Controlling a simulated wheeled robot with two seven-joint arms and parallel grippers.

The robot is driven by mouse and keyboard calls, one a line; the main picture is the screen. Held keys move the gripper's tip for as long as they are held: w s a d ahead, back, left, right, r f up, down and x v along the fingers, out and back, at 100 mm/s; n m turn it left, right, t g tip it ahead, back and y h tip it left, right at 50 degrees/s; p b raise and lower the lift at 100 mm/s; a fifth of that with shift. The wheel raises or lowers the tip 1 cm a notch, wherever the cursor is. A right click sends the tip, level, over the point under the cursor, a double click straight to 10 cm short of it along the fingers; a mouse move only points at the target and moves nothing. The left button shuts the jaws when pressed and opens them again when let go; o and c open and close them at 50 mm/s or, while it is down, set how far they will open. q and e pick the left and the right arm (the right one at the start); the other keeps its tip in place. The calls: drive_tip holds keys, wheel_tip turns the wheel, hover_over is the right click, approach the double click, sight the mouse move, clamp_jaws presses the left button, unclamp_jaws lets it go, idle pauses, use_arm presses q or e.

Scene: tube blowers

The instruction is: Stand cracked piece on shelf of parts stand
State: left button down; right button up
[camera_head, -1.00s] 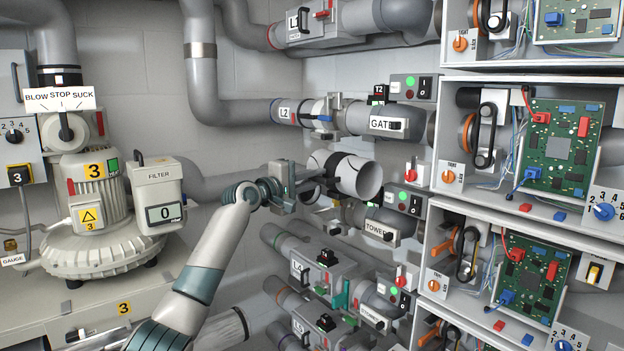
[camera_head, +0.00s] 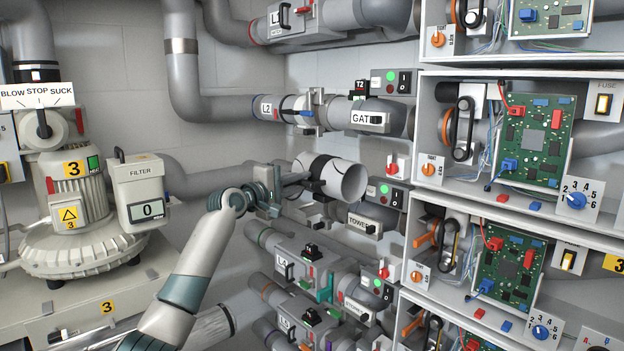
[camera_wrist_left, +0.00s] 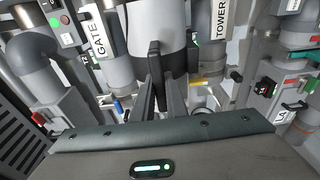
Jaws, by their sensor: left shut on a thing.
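The cracked piece (camera_head: 345,180) is a short, wide white-grey tube with a dark jagged line on its side. It lies roughly level, its open end toward the right. My left gripper (camera_head: 301,184) is shut on it at its left side, in front of the pipe rows. In the left wrist view the piece (camera_wrist_left: 158,25) stands at the top centre, with my left gripper's dark fingers (camera_wrist_left: 160,85) against it. My right gripper is not in view. I do not see a parts stand that I can make out for sure.
Pipes with GATE (camera_head: 369,119) and TOWER (camera_head: 362,223) labels run close behind the piece. Open cabinets with green circuit boards (camera_head: 530,140) stand at the right. A blower (camera_head: 82,215) with a filter box (camera_head: 139,190) stands at the left.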

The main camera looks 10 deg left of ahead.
use_arm(q)
drive_tip(key=s+d+f+y+b, duration=0.1)
drive_tip(key=s+d+f+b, duration=0.3)
drive_tip(key=f, duration=0.5)
drive_tip(key=s+d+f+n+b, duration=0.1)
drive_tip(key=s+f, duration=0.5)
drive_tip(key=f, duration=0.4)
drive_tip(key=s+d+f+y+b, duration=0.1)
drive_tip(key=s+d+f+b, duration=0.25)
drive_tip(key=f, duration=0.55)
drive_tip(key=s+a+f+n+y+b, duration=0.1)
drive_tip(key=s+f, duration=0.3)
drive_tip(key=s, duration=0.4)
drive_tip(key=s+a+f+n+t+y+b, duration=0.1)
drive_tip(key=s+a+f+n+y+b, duration=0.1)
drive_tip(key=s+f, duration=0.3)
drive_tip(key=s+a+f+n+t+y+b, duration=0.1)
drive_tip(key=s+a+f+y+b, duration=0.2)
drive_tip(key=s, duration=0.9)
drive_tip(key=shift+a+f+n+y+b, duration=0.3)
drive_tip(key=shift+a+f+n+y, duration=0.1)
drive_tip(key=shift+a+f, duration=0.25)
drive_tip(key=shift+d, duration=0.15)
